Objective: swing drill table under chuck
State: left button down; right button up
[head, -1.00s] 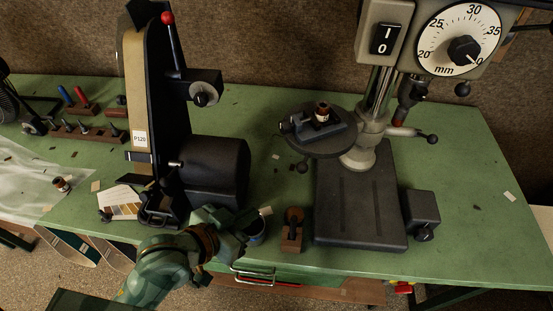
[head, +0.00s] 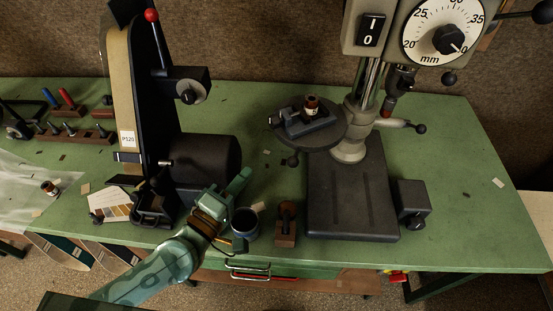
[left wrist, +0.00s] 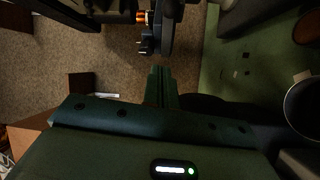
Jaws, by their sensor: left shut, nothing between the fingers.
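The round dark drill table (head: 324,143) juts out to the left of the drill's column (head: 366,85) in the head view. A lever with a black knob (head: 420,128) sticks out right at the table's collar. My left gripper (head: 243,177) is shut and empty, below left of the table and apart from it. Its fingers (left wrist: 162,82) also show in the left wrist view. My right gripper is out of view.
The belt sander (head: 160,120) stands left of my left gripper. A dark cup (head: 245,222) and a wooden block (head: 286,225) stand near the bench's front edge. A dark box (head: 413,203) sits right of the drill's base (head: 350,195).

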aim_at(292, 144)
pick_arm(q)
jog(key=w+d, duration=0.6)
jog(key=shift+w+d+p, duration=0.25)
jog(key=shift+d+p, duration=0.1)
jog(key=shift+d, duration=0.05)
jog(key=shift+s+d, duration=0.25)
jog(key=shift+s, duration=0.05)
